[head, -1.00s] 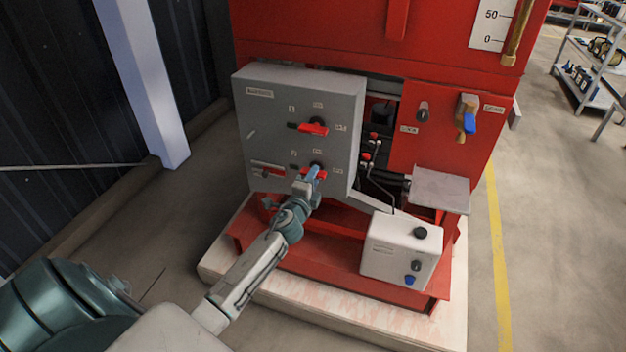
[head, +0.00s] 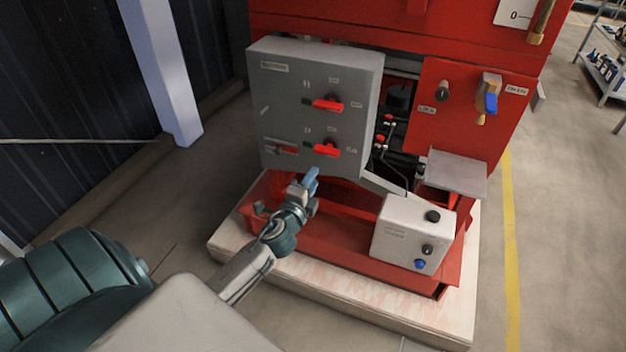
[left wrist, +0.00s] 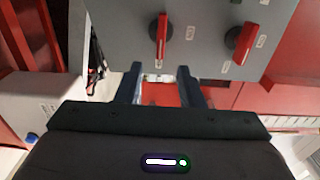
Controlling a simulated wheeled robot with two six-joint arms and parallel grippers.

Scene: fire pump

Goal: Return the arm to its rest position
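My left gripper (head: 308,183) is in front of and below the grey control panel (head: 285,95). In the left wrist view its two fingers (left wrist: 160,82) stand apart with nothing between them, so it is open and empty. The panel carries an upper red handle (head: 328,104) and a lower red handle (head: 326,150). Both handles also show in the left wrist view, one left (left wrist: 161,38) and one right (left wrist: 242,42). The fingers are apart from both handles. My right gripper is in neither view.
The white box (head: 412,235) with knobs stands right of my gripper on the red pump frame. A grey plate (head: 455,172) juts out above it. A drain valve with a blue handle (head: 491,104) is on the right. Open floor (head: 185,230) lies to the left.

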